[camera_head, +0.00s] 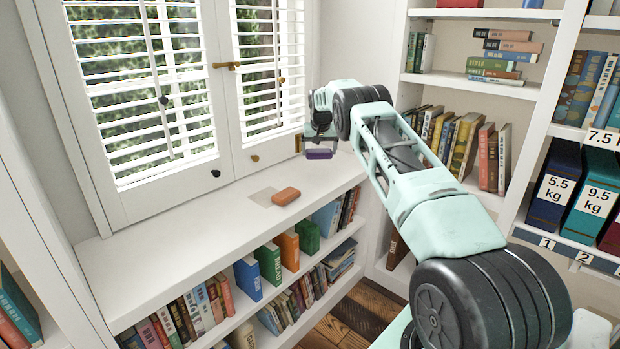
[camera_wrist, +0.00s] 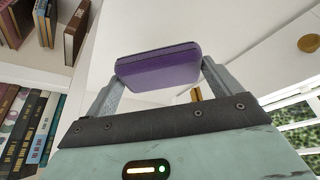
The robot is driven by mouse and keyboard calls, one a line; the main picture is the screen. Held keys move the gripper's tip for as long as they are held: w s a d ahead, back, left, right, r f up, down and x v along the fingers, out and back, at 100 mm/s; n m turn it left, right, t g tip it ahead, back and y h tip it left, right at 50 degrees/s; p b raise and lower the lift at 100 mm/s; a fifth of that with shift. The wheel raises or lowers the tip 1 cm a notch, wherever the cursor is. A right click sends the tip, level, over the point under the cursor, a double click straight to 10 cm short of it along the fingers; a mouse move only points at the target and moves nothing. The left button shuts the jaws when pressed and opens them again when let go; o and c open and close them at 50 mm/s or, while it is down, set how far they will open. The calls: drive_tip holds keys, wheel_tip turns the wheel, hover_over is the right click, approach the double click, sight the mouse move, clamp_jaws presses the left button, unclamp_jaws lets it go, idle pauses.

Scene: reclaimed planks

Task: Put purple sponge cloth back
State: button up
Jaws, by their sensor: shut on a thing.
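The purple sponge cloth (camera_wrist: 158,68) is between the fingers of my gripper (camera_wrist: 160,82), which is shut on it. In the head view the purple sponge cloth (camera_head: 319,154) hangs just below my gripper (camera_head: 318,145), above the far end of the white window sill (camera_head: 180,240). A gap shows between the cloth and the sill. The near faces of the cloth are visible in the wrist view.
An orange-brown block (camera_head: 286,196) lies on the sill beside a pale flat square (camera_head: 263,196). White shutters (camera_head: 150,90) stand behind the sill. Bookshelves (camera_head: 470,95) rise on the right, with books below the sill. The near left sill is clear.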

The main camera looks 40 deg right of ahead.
wheel_tip(320, 180, down, 10)
drive_tip(key=shift+w+r, duration=0.1)
drive_tip(key=shift+w, duration=0.05)
idle(0.3)
drive_tip(key=o, duration=0.5)
drive_tip(key=shift+f, duration=0.2)
drive_tip(key=shift+c, duration=0.2)
drive_tip(key=shift+o, duration=0.8)
drive_tip(key=shift+r, duration=0.3)
drive_tip(key=v, duration=1.1)
drive_tip(key=shift+r, duration=0.35)
